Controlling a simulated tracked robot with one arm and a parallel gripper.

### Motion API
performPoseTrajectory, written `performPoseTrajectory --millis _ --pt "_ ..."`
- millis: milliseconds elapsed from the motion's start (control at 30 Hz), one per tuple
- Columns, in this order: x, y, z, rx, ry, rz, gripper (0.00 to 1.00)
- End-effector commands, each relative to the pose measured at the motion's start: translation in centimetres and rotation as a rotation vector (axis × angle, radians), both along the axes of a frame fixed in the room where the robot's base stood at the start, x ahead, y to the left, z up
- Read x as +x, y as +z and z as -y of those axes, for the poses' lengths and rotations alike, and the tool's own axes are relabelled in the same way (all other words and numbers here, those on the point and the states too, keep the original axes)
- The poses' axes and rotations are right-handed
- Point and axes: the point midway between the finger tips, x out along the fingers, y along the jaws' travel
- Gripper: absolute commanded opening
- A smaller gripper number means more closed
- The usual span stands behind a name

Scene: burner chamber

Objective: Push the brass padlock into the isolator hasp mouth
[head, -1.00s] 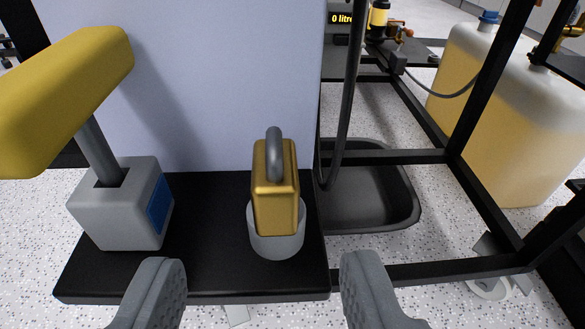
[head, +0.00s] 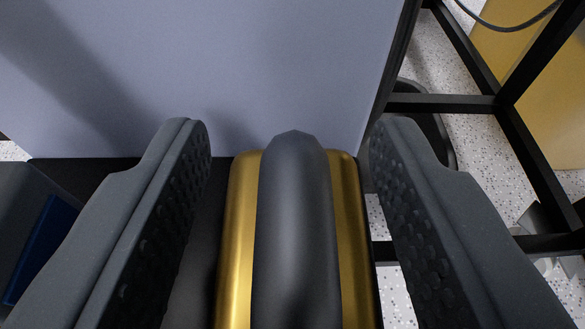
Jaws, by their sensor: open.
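The brass padlock (head: 240,255) is close below the camera, its dark grey shackle (head: 295,230) rising toward me. My gripper (head: 290,150) is open, with one finger on each side of the padlock. A gap shows between the padlock and the left finger, and a narrower one on the right; the jaws are not closed on it. The grey cup that holds the padlock is hidden now. The isolator hasp mouth is not recognisable in this view.
A pale blue-grey panel (head: 200,65) stands just beyond the padlock. A grey block with a blue face (head: 33,250) is at the left on the black shelf (head: 85,175). Black frame bars (head: 440,103) and part of a dark tray (head: 435,125) lie to the right.

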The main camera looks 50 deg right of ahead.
Motion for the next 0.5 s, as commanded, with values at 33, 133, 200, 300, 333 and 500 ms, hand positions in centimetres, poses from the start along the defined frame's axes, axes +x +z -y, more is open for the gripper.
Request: performPoseTrajectory --millis 33,133,200,300,333,500 --pt "-0.01 0.03 -0.02 0.000 0.000 0.000 0.45" --pt "-0.03 0.05 -0.04 0.000 0.000 0.000 0.43" --pt "-0.03 0.05 -0.04 0.000 0.000 0.000 0.23" --pt "-0.04 0.03 -0.06 -0.001 0.000 -0.001 0.00" --pt "-0.04 0.04 -0.06 -0.001 0.000 -0.001 0.00" --pt "-0.04 0.04 -0.08 -0.001 0.000 -0.001 0.00"
